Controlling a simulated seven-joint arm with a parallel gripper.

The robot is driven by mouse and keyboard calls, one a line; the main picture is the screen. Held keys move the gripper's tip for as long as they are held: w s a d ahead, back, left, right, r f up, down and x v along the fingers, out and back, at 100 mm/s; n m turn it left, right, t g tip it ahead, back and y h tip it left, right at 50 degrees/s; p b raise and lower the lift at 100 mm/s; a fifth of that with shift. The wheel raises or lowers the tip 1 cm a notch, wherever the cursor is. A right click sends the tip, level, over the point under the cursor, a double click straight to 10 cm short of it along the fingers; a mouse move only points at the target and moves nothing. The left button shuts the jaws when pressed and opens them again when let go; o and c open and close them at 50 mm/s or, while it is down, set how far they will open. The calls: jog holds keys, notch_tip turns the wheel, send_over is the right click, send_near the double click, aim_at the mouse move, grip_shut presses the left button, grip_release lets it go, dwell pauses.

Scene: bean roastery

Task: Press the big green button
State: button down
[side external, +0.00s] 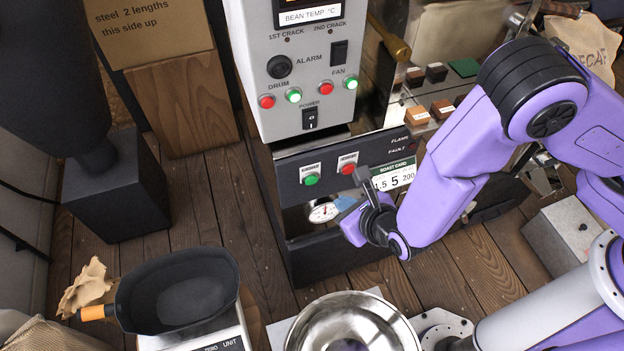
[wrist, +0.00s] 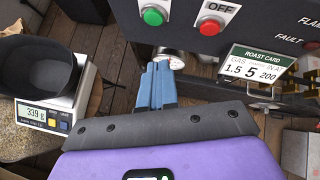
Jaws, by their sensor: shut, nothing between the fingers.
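The big green button (side external: 311,179) is on the dark lower panel, under a white label, left of a red button (side external: 347,168). In the wrist view, the green button (wrist: 153,16) is at the top edge, and the red button (wrist: 210,27) sits under an OFF label. My gripper (wrist: 157,68) is shut and empty, its blue fingers together and pointing toward the panel. In that picture the tips lie below the green button and seem apart from it. In the side view, my gripper (side external: 346,203) is low and right of the green button, partly hidden by my wrist.
A dial gauge (side external: 323,212) is below the buttons. A roast card (side external: 394,175) stands out right of the red button. Smaller drum and fan buttons (side external: 293,95) are on the grey panel above. A black pan (side external: 180,262) on a scale and a steel bowl (side external: 352,300) are in front.

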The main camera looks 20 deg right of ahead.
aim_at(311, 180)
jog(key=a+f+n, duration=0.1)
jog(key=s+f+n, duration=0.1)
jog(key=f, duration=0.1)
jog(key=s+a+f+n+y, duration=0.1)
jog(key=shift+s+a+f+g, duration=0.2)
jog(key=shift+a+g, duration=0.1)
jog(key=shift+g, duration=0.1)
jog(key=shift+w+r, duration=0.1)
jog(key=w, duration=0.8)
jog(key=shift+w, duration=0.35)
jog(key=shift+w, duration=0.15)
dwell(1.6)
jog(key=shift+w, duration=0.25)
jog(key=shift+w, duration=0.45)
dwell(0.7)
jog(key=shift+s, duration=0.15)
dwell(0.3)
jog(key=shift+s, duration=0.75)
